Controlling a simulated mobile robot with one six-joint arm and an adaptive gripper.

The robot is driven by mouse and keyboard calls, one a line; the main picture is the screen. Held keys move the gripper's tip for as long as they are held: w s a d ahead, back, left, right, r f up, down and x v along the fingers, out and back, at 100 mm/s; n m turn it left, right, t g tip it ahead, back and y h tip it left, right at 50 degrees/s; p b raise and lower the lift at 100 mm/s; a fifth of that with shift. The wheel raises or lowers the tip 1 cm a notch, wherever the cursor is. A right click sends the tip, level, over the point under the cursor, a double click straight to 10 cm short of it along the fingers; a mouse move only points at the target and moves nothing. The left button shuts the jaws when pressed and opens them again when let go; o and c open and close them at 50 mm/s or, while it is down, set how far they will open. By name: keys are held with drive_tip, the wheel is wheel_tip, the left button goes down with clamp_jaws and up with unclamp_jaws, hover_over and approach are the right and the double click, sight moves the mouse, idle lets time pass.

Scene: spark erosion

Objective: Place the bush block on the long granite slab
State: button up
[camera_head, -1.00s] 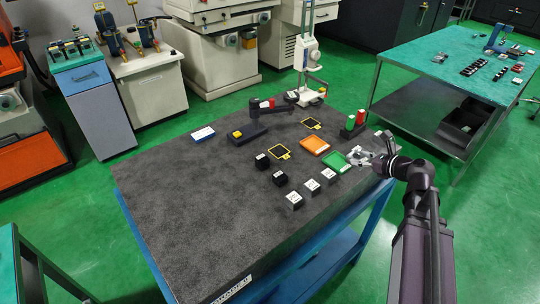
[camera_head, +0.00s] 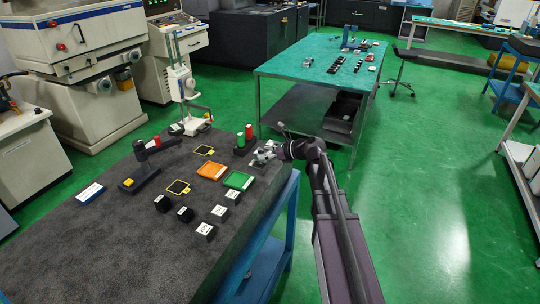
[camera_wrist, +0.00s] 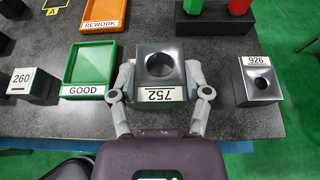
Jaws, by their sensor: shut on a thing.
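My gripper (camera_wrist: 160,88) is shut on a dark grey block (camera_wrist: 146,62) with a round bore and an upside-down label 752, seemingly the bush block. Its fingers press on the block's left and right sides. Whether the block is clear of the surface below, I cannot tell. In the head view my gripper (camera_head: 263,157) is by the table's right edge, next to the green tray, and the block is too small to make out clearly. The dark speckled table top (camera_head: 110,245) looks like granite and lies under and around my gripper.
A block labelled 926 (camera_wrist: 261,90) stands close to the right. The green GOOD tray (camera_head: 238,180) and orange REWORK tray (camera_head: 212,171) lie to the left. Several small blocks (camera_head: 219,213) stand nearer. Red and green cylinders (camera_head: 240,140) stand behind. The table's front left is clear.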

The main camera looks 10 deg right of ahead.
sight(268, 153)
drive_tip(key=shift+w+d+f, duration=0.1)
drive_tip(key=shift+w+d, duration=0.25)
drive_tip(key=shift+w, duration=0.5)
drive_tip(key=shift+w+d+f, duration=0.1)
drive_tip(key=shift+w+d, duration=0.25)
drive_tip(key=shift+w, duration=0.5)
drive_tip(key=shift+w+d, duration=0.15)
drive_tip(key=shift+w, duration=0.25)
drive_tip(key=shift+w+d+f+b, duration=0.1)
drive_tip(key=shift+w+f+b, duration=0.1)
drive_tip(key=shift+f+b, duration=1.6)
drive_tip(key=shift+b, duration=0.15)
drive_tip(key=shift+f, duration=0.2)
drive_tip(key=o, duration=1.1)
drive_tip(key=shift+r, duration=0.1)
drive_tip(key=shift+c, duration=0.2)
drive_tip(key=shift+r, duration=0.15)
